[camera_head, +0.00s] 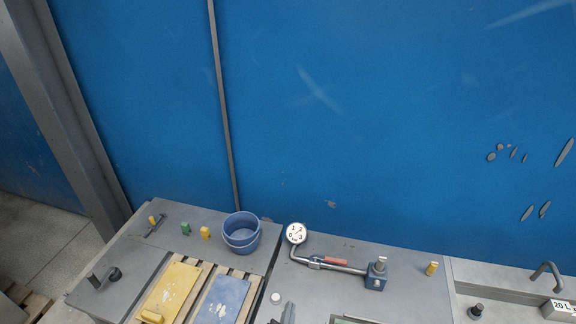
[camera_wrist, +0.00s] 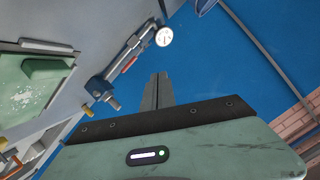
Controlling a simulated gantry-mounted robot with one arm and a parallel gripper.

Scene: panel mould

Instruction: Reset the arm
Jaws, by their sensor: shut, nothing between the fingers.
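My gripper (camera_wrist: 157,92) shows in the wrist view. Its two dark grey fingers are together, with nothing between them, beyond the green wrist housing (camera_wrist: 200,152). The fingers are in front of the blue wall, with the pipe and gauge to their upper left in that picture. I cannot make out my gripper for sure in the head view.
A round gauge (camera_head: 296,233) stands on a pipe with a red-handled valve (camera_head: 335,262). Blue buckets (camera_head: 241,234), a yellow panel (camera_head: 171,286) and a blue panel (camera_head: 221,301) are left of it. A tap (camera_head: 547,277) is at right. The blue wall (camera_head: 400,120) stands behind.

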